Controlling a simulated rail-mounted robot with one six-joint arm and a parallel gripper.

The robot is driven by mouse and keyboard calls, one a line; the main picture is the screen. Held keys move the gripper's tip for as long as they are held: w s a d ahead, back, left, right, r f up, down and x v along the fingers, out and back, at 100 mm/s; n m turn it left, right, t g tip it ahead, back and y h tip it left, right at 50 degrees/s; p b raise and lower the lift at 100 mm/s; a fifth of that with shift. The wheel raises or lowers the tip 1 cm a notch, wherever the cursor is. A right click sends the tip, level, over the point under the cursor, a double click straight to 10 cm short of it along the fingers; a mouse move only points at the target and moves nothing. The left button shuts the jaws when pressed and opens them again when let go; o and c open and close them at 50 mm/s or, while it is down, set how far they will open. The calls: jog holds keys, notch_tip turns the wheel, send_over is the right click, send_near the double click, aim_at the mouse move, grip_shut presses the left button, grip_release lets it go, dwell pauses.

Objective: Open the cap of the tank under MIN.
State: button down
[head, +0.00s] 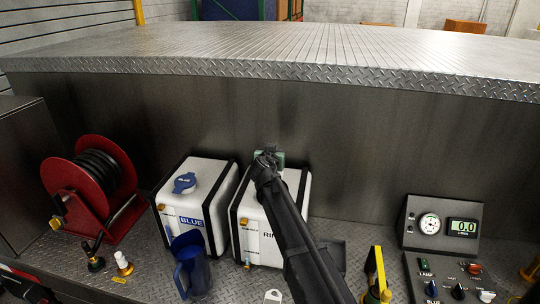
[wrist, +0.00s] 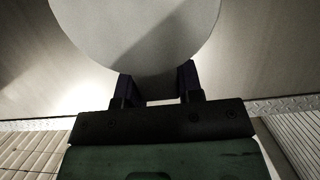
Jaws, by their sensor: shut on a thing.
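Two white tanks stand side by side in the head view. The left tank (head: 207,207), labelled BLUE, has a blue cap (head: 185,183) on its top. The right tank (head: 250,210) has a label starting "RIN", the rest hidden by my arm. My gripper (head: 268,157) is at the top rear of the right tank and hides its cap there. In the wrist view my gripper (wrist: 156,88) is shut on a pale round cap (wrist: 140,35), its near edge between the fingers. I cannot make out a MIN mark or level on either tank.
A blue jug (head: 190,268) stands in front of the BLUE tank. A red hose reel (head: 92,190) is at left. A panel with a gauge and display (head: 440,222) is at right, with a yellow lever (head: 376,268) left of it. A metal deck edge (head: 270,68) runs behind and above.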

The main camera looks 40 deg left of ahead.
jog(key=c, duration=0.8)
grip_release()
jog(key=shift+s+r, duration=0.15)
jog(key=shift+o, duration=0.2)
jog(key=p+v, duration=0.3)
jog(key=v, duration=0.7)
jog(key=shift+s, duration=0.3)
jog(key=shift+d, duration=0.1)
